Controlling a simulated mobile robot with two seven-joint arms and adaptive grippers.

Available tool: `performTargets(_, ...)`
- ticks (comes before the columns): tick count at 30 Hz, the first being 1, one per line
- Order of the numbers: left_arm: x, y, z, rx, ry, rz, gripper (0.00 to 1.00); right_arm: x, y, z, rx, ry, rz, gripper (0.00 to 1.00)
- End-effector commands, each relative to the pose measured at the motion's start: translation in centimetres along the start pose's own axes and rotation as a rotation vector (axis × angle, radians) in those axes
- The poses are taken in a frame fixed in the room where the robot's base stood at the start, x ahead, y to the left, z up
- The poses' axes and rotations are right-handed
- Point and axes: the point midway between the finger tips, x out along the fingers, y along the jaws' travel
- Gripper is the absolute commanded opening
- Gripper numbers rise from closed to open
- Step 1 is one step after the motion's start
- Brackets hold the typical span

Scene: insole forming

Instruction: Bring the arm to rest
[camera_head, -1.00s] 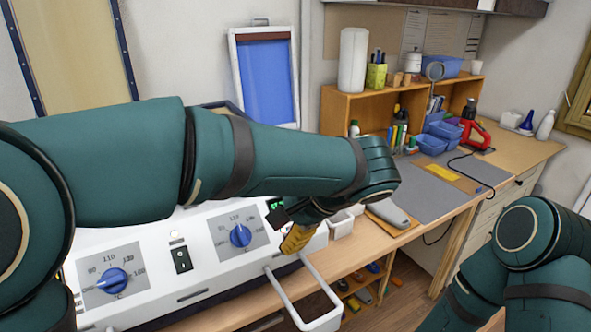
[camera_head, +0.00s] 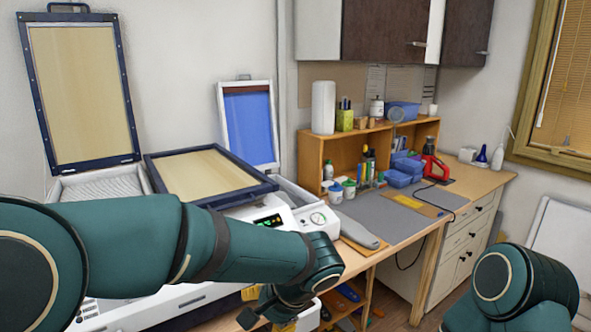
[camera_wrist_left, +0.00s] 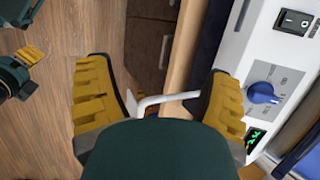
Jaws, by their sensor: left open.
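My left arm reaches across the front of the white forming machine (camera_head: 150,309) in the head view. My left gripper (camera_head: 266,312) points down at the machine's front right. In the left wrist view its yellow fingers are spread wide with nothing between the pads, so the gripper (camera_wrist_left: 160,72) is open. A white bar handle (camera_wrist_left: 165,98) shows beyond and between the fingers; I see no grip on it. My right arm (camera_head: 525,290) is at the lower right of the head view, its gripper out of that picture. A yellow-padded gripper (camera_wrist_left: 30,56), apparently my right, is partly visible at the wrist view's left edge.
Two dark-framed panels stand on the machine, one upright (camera_head: 82,90), one lower and tilted (camera_head: 205,174). A workbench (camera_head: 400,232) with a grey mat (camera_head: 378,215), wooden shelf (camera_head: 312,150), tubs and a red tool (camera_head: 432,165) extends right. Wooden floor (camera_wrist_left: 40,130) lies open below.

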Motion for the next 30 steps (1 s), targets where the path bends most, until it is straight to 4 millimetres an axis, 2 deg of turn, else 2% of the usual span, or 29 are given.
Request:
performTargets(1, 2.7, 1.5, -0.3, 0.003, 0.008, 0.078, 0.8, 0.1, 0.0, 0.0, 0.0, 0.0, 0.0, 0.0)
performTargets(6, 10.1, 7.6, -1.3, -0.059, 0.085, 0.366, 0.8, 0.1, 0.0, 0.0, 0.0, -0.001, 0.0, 0.0)
performTargets(12, 16.7, 14.3, -1.5, -0.291, 0.184, 0.671, 0.8, 0.1, 0.0, 0.1, 0.0, -0.002, 0.0, 0.0)
performTargets(15, 19.4, 16.7, -1.2, -0.459, 0.224, 0.775, 0.8, 0.1, 0.1, 0.1, 0.0, -0.001, 0.0, 0.0)
performTargets(19, 22.6, 18.7, -0.2, -0.7, 0.256, 0.845, 0.8, 0.2, 0.1, 0.1, -0.001, -0.002, 0.0, 0.0)
performTargets(24, 25.8, 19.8, 1.6, -0.954, 0.264, 0.841, 0.8, 0.2, 0.1, 0.1, -0.001, -0.002, 0.0, 0.0)
performTargets(30, 27.4, 20.0, 2.9, -1.077, 0.263, 0.808, 0.8, 0.2, 0.1, 0.1, -0.001, -0.002, 0.0, 0.0)
